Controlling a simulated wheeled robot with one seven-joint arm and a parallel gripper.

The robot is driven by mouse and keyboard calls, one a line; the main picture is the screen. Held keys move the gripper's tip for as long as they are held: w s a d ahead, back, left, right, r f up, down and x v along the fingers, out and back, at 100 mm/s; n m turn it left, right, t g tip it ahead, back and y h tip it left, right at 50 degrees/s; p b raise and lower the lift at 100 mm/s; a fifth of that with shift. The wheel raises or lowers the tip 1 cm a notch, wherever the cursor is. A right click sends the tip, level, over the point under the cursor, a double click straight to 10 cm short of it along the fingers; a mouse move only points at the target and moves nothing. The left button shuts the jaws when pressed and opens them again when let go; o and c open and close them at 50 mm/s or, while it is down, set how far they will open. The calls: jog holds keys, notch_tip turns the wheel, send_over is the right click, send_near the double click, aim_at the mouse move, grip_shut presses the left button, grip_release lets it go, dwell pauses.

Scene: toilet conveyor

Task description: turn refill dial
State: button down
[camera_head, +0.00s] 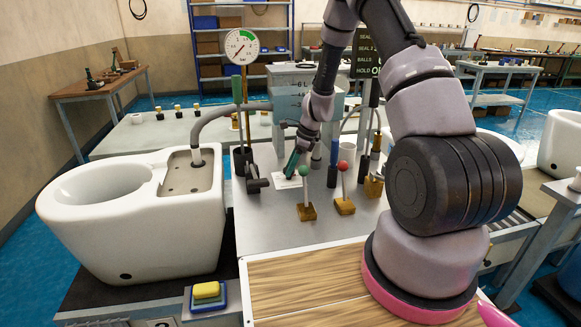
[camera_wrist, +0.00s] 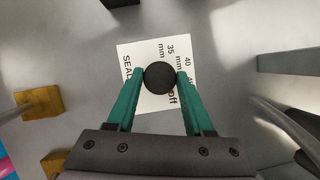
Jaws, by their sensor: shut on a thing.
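In the wrist view, a round black knob (camera_wrist: 160,78) stands in the middle of a white printed label (camera_wrist: 128,50) on the grey bench top. The label reads "SEAL", "35 mm", "40" and "off", partly covered. The knob appears to be the refill dial. My gripper (camera_wrist: 160,82), with teal fingers, is shut on the knob, one finger on each side. In the head view, my gripper (camera_head: 292,163) points down at the bench top over the label (camera_head: 284,182). The knob is hidden there by the fingers.
A white toilet (camera_head: 130,215) with a grey hose (camera_head: 215,110) is at left. A pressure gauge (camera_head: 241,46) stands behind. Wooden boards (camera_head: 310,285) lie in front.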

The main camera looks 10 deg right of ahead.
jog(key=n+g, duration=0.1)
jog(key=n, duration=0.2)
jog(key=n+g, duration=0.1)
jog(key=n, duration=0.2)
jog(key=shift+w+g, duration=0.2)
jog(key=shift+g, duration=0.1)
jog(key=n+g, duration=0.1)
jog(key=n, duration=0.2)
jog(key=n+g+h, duration=0.1)
jog(key=n, duration=0.2)
jog(key=shift+w+a+n+h, duration=0.1)
jog(key=shift+w+n+h, duration=0.05)
jog(key=shift+n+h, duration=0.15)
jog(key=n+h, duration=0.1)
jog(key=n, duration=0.2)
jog(key=n+g+h, duration=0.1)
jog(key=n, duration=0.2)
jog(key=shift+a, duration=0.15)
jog(key=n+h, duration=0.1)
jog(key=n, duration=0.2)
jog(key=n+h, duration=0.1)
jog(key=n, duration=0.2)
jog(key=shift+a, duration=0.15)
jog(key=shift+n+h, duration=0.3)
jog(key=shift+n, duration=0.1)
jog(key=shift+c, duration=1.5)
grip_release()
